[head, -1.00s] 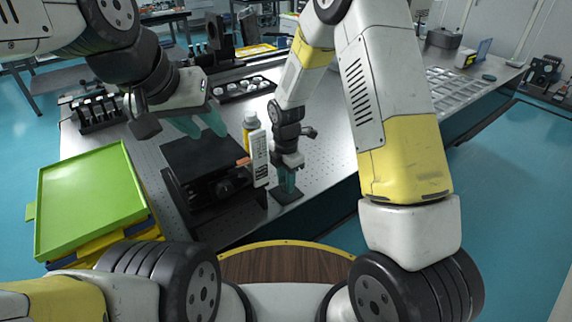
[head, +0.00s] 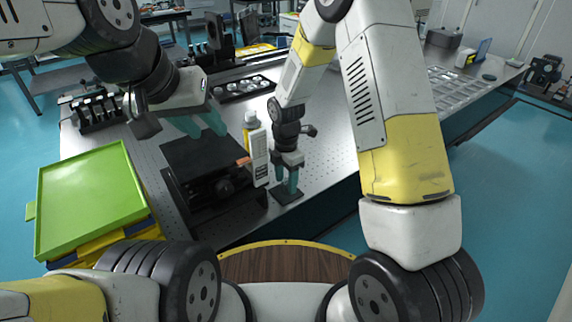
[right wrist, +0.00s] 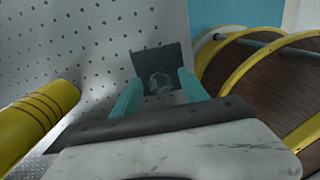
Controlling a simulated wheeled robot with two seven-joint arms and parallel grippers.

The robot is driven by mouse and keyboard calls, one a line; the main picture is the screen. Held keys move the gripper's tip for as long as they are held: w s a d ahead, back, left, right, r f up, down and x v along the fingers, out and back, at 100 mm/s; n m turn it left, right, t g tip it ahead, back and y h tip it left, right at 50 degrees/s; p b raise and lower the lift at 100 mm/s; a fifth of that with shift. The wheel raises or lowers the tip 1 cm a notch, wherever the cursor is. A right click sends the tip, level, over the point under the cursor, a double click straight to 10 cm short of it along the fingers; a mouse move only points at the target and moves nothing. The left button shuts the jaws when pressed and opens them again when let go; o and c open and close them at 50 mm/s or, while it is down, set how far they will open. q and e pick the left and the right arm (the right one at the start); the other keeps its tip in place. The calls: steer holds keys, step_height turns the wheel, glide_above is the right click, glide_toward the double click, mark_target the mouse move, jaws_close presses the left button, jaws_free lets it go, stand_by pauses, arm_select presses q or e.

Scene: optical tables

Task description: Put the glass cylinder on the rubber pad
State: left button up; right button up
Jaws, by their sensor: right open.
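The rubber pad is a small black square (head: 289,198) lying near the front edge of the perforated table. It also shows in the right wrist view (right wrist: 145,59). The glass cylinder (right wrist: 160,83) is small and clear, and appears to stand on the pad in the right wrist view. My right gripper (head: 287,187) points down over the pad; its teal fingers (right wrist: 162,88) are open, one on each side of the cylinder. In the head view the cylinder cannot be made out between them. My left gripper (head: 201,130) is open and empty above a black device.
A green tray (head: 90,200) is at left. The table right of my right gripper is bare.

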mark_target(286, 181)
step_height(286, 181, up, 11)
steer(key=s+d+r+m+t+y, duration=0.1)
steer(key=s+d+r+m, duration=0.3)
steer(key=r, duration=0.3)
steer(key=s+d+r+m+t, duration=0.2)
steer(key=d+r+m, duration=0.2)
steer(key=r+m, duration=0.2)
steer(key=s+d+r+m+t, duration=0.1)
steer(key=s+d+r+m, duration=0.2)
steer(key=s+m, duration=0.4)
steer(key=s+d+r+m+t+y, duration=0.1)
steer(key=s+d+r+m+t, duration=0.1)
steer(key=s+m, duration=0.4)
step_height(286, 181, up, 2)
steer(key=shift+s+d+r+m, duration=0.2)
steer(key=shift+s+d+m, duration=0.15)
steer(key=shift+d+m, duration=0.35)
